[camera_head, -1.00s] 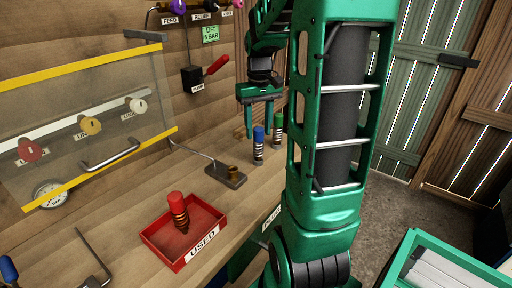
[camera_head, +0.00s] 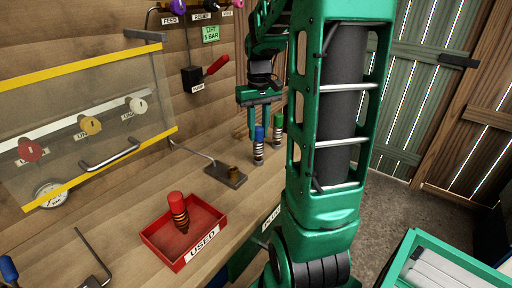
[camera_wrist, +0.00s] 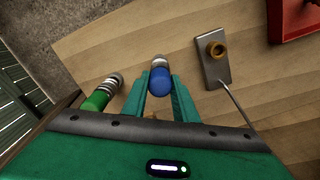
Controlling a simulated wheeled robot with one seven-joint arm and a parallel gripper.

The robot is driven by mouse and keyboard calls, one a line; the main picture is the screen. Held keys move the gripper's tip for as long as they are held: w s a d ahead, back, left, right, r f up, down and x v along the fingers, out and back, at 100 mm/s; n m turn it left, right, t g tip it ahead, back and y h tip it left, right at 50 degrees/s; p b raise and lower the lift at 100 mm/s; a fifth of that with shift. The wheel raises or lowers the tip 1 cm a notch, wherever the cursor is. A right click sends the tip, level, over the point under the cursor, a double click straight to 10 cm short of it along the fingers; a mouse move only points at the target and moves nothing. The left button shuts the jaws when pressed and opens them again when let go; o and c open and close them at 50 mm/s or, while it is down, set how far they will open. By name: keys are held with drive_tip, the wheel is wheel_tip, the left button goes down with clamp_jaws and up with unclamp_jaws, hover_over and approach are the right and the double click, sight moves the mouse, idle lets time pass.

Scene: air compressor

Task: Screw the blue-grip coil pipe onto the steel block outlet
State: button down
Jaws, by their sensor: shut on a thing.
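The blue-grip coil pipe (camera_head: 259,146) stands upright on the bench, with a blue top and a coiled, banded body. My gripper (camera_head: 259,132) is above it, pointing down, with its fingers shut on the blue grip. In the wrist view the blue grip (camera_wrist: 160,80) lies between the two green fingers.
A green-grip coil pipe (camera_head: 277,135) stands close beside the blue one. A red USED tray (camera_head: 163,241) holds a red-grip coil pipe (camera_head: 178,210). A thin pipe (camera_head: 190,149) runs from the block to the wall. Bench between blue pipe and block is clear.

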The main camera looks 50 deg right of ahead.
drive_tip(key=shift+r, duration=2.15)
